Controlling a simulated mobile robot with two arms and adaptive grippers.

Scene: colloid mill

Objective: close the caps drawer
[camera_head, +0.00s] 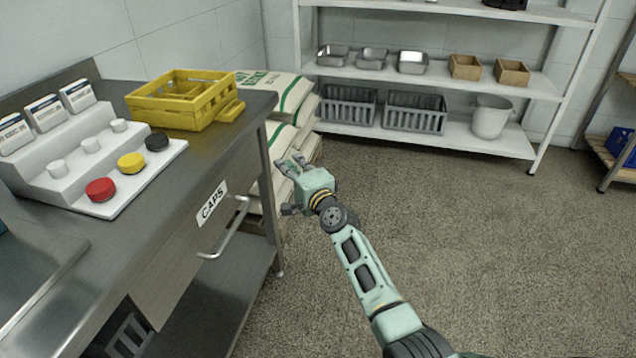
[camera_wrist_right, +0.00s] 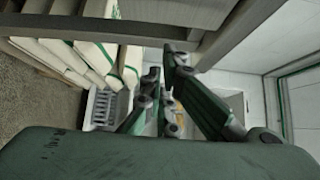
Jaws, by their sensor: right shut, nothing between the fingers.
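The caps drawer is under the steel worktop. Its grey front (camera_head: 186,238) carries a white CAPS label (camera_head: 211,203) and a bar handle (camera_head: 226,230). The front looks about flush with the worktop edge, with no drawer interior showing. My right gripper (camera_head: 288,164) is to the right of the drawer front and handle, apart from both, beside the table's far corner. It is shut and empty. Its fingers also show in the right wrist view (camera_wrist_right: 164,72), below the underside of a table or shelf. My left gripper is not in view.
On the worktop (camera_head: 180,165) are a yellow crate (camera_head: 186,100) and a white stepped stand (camera_head: 75,150) with coloured caps. Stacked sacks (camera_head: 285,100) stand just beyond the gripper. A white shelf rack (camera_head: 440,80) is at the back. The floor to the right is clear.

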